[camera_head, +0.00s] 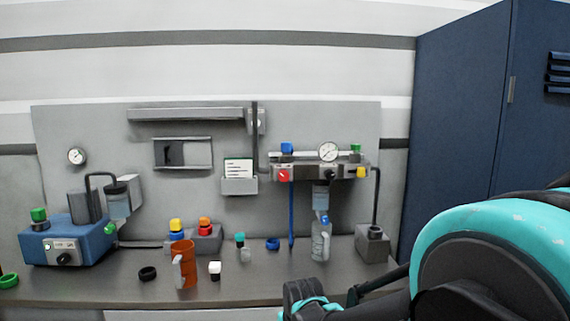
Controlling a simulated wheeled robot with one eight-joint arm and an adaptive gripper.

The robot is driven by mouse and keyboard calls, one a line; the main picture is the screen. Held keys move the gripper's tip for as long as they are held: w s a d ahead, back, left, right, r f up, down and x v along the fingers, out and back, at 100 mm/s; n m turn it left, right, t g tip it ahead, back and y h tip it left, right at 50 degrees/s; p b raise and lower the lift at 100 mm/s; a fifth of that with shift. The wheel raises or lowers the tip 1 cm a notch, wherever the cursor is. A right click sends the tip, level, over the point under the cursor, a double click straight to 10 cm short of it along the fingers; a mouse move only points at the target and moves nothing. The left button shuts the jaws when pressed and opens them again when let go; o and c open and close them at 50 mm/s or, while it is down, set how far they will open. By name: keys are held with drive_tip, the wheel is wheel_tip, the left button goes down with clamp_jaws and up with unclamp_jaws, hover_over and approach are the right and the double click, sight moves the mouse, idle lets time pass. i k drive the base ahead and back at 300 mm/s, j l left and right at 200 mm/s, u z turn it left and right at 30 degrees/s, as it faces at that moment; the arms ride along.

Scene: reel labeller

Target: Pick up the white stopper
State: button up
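A small white stopper (215,267) with a dark lower part stands upright near the front of the grey bench, just right of an orange mug. My gripper (322,298), dark with teal parts, is at the bottom edge of the view, to the right of the stopper and apart from it. It is partly cut off and partly overlapped by my arm, so its fingers do not show clearly. I see nothing held in it.
The orange mug (185,267) stands close on the stopper's left. A black ring (148,273), a teal-capped vial (241,248), a blue ring (272,244) and a clear bottle (320,242) are around it. A blue machine (68,243) sits at left. The bench front is mostly clear.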

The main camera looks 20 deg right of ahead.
sight(215, 267)
drive_tip(key=z, duration=1.05)
drive_tip(key=u, duration=1.4)
drive_tip(key=i+j+z, duration=0.15)
drive_tip(key=i+j, duration=0.1)
drive_tip(key=i, duration=0.1)
